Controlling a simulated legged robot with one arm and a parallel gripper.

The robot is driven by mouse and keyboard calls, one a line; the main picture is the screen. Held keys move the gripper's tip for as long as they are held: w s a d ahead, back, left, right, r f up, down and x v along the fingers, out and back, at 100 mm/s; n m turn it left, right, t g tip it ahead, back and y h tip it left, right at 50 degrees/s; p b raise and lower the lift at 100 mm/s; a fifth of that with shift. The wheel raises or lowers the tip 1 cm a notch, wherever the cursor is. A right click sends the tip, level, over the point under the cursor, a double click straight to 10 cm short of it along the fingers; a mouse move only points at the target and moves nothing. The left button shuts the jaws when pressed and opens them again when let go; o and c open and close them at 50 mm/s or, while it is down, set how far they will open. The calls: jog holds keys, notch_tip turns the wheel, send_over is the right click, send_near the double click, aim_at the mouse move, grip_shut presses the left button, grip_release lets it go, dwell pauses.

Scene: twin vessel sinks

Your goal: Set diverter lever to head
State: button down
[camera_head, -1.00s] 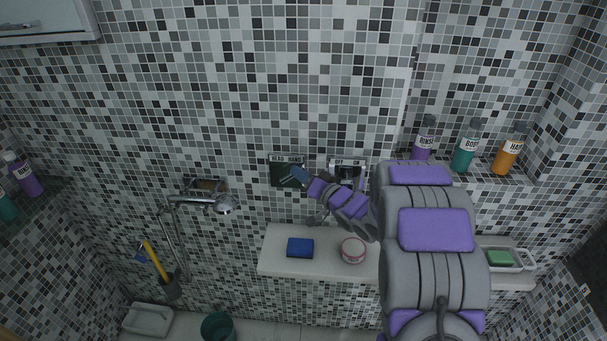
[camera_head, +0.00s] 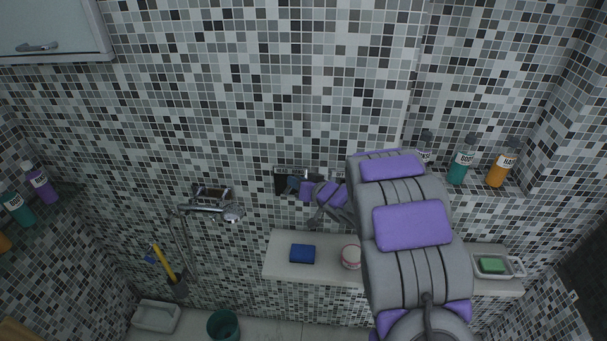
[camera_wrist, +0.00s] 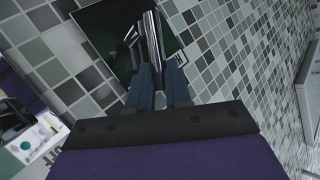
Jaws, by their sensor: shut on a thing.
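The dark diverter plate (camera_head: 280,184) is on the tiled wall in the head view, mostly covered by my gripper (camera_head: 294,185). The wrist view shows the plate (camera_wrist: 105,30) tilted, with a chrome diverter lever (camera_wrist: 152,40) across it. In that view my gripper's blue-grey fingers (camera_wrist: 160,80) are close together at the lever's near end, shut on it. A small H mark shows at the plate's right edge. The lever's exact setting cannot be read, as my gripper and arm hide much of the plate in the head view.
Below the plate is a white ledge (camera_head: 275,268) with a blue sponge (camera_head: 302,254) and a round tub (camera_head: 351,257). A hand shower (camera_head: 231,214) hangs at left. Bottles (camera_head: 462,160) stand on a niche shelf at right. My arm covers the wall right of the plate.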

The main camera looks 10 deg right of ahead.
jog(key=w+a+n+g+h+p, duration=0.2)
jog(key=a+n+g+h, duration=0.2)
jog(key=h, duration=0.5)
jog(key=shift+w+a+f+n+g, duration=0.2)
jog(key=shift+a+n+g, duration=0.2)
jog(key=shift+a+n, duration=0.75)
jog(key=shift+a+m, duration=0.25)
jog(key=c, duration=1.4)
grip_release()
jog(key=shift+d, duration=0.1)
jog(key=shift+o, duration=0.3)
jog(key=shift+w+f, duration=0.15)
jog(key=shift+f, duration=0.05)
jog(key=shift+d, duration=0.1)
